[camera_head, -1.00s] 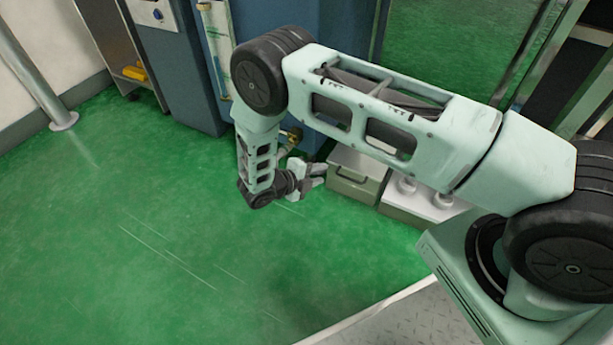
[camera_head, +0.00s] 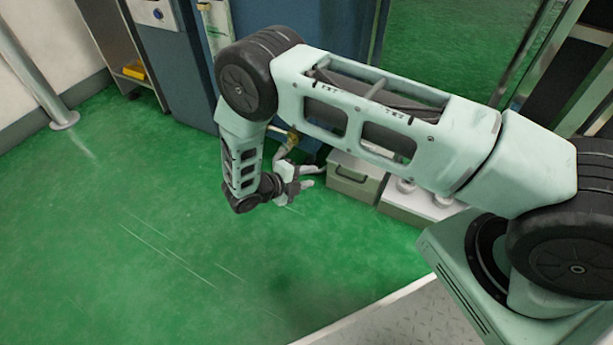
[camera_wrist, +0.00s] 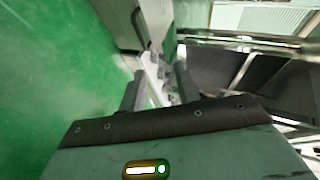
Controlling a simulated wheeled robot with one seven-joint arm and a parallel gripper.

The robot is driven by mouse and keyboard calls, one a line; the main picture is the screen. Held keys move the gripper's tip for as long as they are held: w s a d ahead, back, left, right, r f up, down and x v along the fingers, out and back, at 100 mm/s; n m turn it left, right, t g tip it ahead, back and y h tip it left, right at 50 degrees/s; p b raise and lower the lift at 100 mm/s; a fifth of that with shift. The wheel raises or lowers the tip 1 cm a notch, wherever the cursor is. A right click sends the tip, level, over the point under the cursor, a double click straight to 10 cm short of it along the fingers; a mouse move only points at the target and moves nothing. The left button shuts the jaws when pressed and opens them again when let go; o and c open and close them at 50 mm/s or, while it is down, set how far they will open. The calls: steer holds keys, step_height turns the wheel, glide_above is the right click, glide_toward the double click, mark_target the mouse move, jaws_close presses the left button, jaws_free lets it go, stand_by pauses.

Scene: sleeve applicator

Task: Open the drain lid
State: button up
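A low beige-grey metal box with a dark handle (camera_head: 352,173) on its front stands on the floor in the head view. It seems to be the drain box, but I cannot tell for sure which part is the lid. My gripper (camera_head: 309,176) is just left of this box, low above the floor, apart from it. In the wrist view my gripper (camera_wrist: 159,88) shows two fingers spread apart with nothing between them. The box (camera_wrist: 118,22) with its dark handle (camera_wrist: 139,28) is at the top, beyond the left finger.
A blue machine cabinet (camera_head: 183,85) stands behind my gripper, with a pipe and brass valve (camera_head: 291,139) near its base. A metal post (camera_head: 46,90) stands far left. The green floor (camera_head: 150,240) is clear.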

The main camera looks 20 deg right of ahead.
stand_by(0.4)
steer(key=s+a+r+m+g+y, duration=0.1)
steer(key=s+a+r+m+y, duration=0.1)
steer(key=s+r+m, duration=0.4)
steer(key=s+a+r+m+g+y, duration=0.1)
steer(key=a+r+m+g+y, duration=0.15)
steer(key=r+m, duration=0.4)
steer(key=s+a+r+m+g+y, duration=0.1)
steer(key=s+a+r+m+y, duration=0.2)
steer(key=r, duration=0.5)
steer(key=s+a+r+m+t+y+p, duration=0.15)
steer(key=s+r+m+y, duration=0.45)
steer(key=s+r+m, duration=0.95)
step_height(320, 180, up, 37)
steer(key=s+m+p, duration=0.1)
steer(key=m+p, duration=0.1)
steer(key=p, duration=3.6)
steer(key=shift+s+f, duration=0.2)
steer(key=shift+s, duration=0.1)
steer(key=shift+d+r, duration=0.1)
steer(key=shift+r, duration=0.05)
steer(key=c, duration=0.5)
jaws_close()
steer(key=shift+f, duration=0.2)
